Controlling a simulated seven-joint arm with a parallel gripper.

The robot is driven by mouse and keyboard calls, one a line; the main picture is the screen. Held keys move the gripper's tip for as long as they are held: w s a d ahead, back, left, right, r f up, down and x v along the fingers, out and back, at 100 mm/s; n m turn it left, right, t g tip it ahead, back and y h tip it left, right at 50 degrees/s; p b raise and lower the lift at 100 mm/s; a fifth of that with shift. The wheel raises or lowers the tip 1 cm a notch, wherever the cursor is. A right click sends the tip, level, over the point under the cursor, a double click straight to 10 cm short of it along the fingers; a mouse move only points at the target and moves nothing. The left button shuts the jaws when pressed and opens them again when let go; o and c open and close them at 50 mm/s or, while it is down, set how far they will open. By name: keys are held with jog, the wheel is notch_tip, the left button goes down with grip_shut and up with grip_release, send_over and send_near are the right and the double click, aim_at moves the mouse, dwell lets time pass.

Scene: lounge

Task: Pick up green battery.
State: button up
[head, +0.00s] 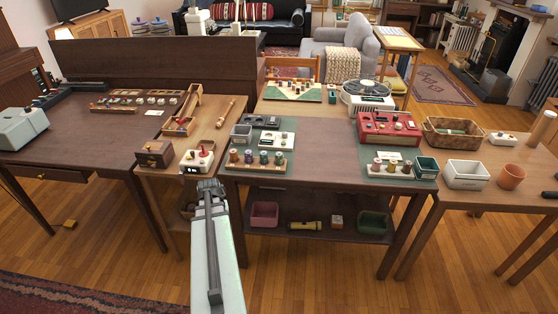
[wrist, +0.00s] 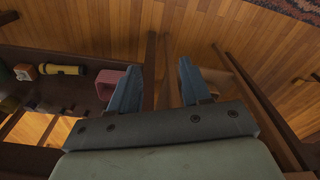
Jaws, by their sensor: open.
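I cannot make out a green battery for certain in either view; small items on the tables are too small to tell. My gripper (head: 208,185) is in front of the left edge of the middle dark table (head: 320,178). In the wrist view my gripper (wrist: 158,80) has its two blue-grey fingers apart, with nothing between them. Beyond them are wooden bars and the floor. A yellow flashlight (head: 305,226) lies on the lower shelf (head: 290,233), between a pink bin (head: 264,213) and a small wooden box (head: 336,221). The flashlight also shows in the wrist view (wrist: 62,69).
A dark green bin (head: 373,224) stands at the shelf's right. Above are a rack of spools (head: 257,165), a grey tray (head: 241,133), a red device (head: 389,128) and a green bin (head: 427,166). A white bin (head: 466,175) stands further right. Floor is clear in front.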

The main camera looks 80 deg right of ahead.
jog(key=s+d+r+m+h, duration=0.3)
jog(key=s+d+r, duration=1.1)
jog(key=s+r, duration=0.15)
jog(key=m, duration=0.2)
send_near(279, 154)
jog(key=shift+g+h, duration=0.3)
jog(key=x, duration=0.3)
jog(key=w+x, duration=0.1)
jog(key=x, duration=0.1)
jog(key=shift+s+a+f, duration=0.1)
jog(key=shift+a+f, duration=0.05)
jog(key=shift+f, duration=0.25)
jog(key=shift+x, duration=2.55)
jog(key=shift+s, duration=0.15)
grip_shut()
jog(key=shift+r, duration=0.1)
